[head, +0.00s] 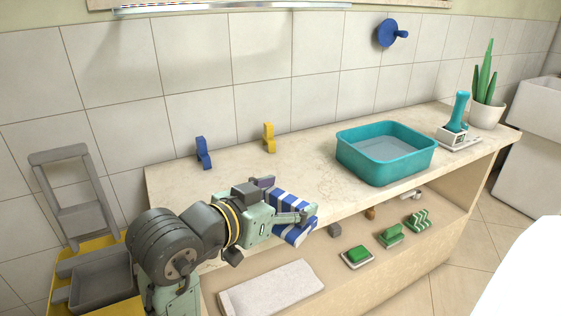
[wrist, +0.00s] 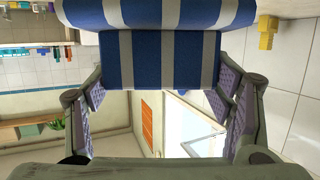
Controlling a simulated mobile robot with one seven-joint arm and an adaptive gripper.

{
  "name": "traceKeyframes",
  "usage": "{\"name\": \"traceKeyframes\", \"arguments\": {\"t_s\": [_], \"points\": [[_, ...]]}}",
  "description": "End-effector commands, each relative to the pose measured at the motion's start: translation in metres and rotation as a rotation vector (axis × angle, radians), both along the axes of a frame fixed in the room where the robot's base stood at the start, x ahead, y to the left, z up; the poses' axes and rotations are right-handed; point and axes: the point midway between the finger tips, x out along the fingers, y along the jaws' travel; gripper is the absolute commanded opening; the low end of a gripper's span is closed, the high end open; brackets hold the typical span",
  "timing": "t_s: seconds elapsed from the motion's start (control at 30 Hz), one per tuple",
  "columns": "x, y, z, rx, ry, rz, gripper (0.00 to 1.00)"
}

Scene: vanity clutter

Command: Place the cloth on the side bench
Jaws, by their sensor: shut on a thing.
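The cloth (head: 283,232) is blue with pale stripes and hangs folded from my gripper (head: 296,208), at the front edge of the stone counter. In the wrist view the cloth (wrist: 165,60) spans the top, between the two fingers of my gripper (wrist: 160,92). My gripper is shut on it. I cannot tell for sure which surface is the side bench.
The stone counter (head: 315,168) holds a blue clip (head: 203,154), a yellow clip (head: 268,138), a teal basin (head: 385,168) and a potted plant (head: 485,112). The lower shelf (head: 340,285) holds several green-topped brushes and a pale folded slab (head: 270,291). A grey-and-yellow unit (head: 100,282) stands at left.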

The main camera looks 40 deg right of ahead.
Motion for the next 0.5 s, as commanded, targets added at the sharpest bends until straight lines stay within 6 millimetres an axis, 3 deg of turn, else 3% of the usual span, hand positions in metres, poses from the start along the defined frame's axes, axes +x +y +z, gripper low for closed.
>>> {"name": "traceKeyframes", "arguments": {"t_s": [0.03,0.13,0.23,0.5], "points": [[0.005,-0.003,0.008,0.001,0.010,0.001,0.43],[0.013,-0.007,0.005,0.003,0.009,0.003,0.43],[0.037,-0.021,-0.005,0.003,0.004,0.001,0.43],[0.091,-0.052,-0.010,0.003,0.001,0.000,0.43]]}}
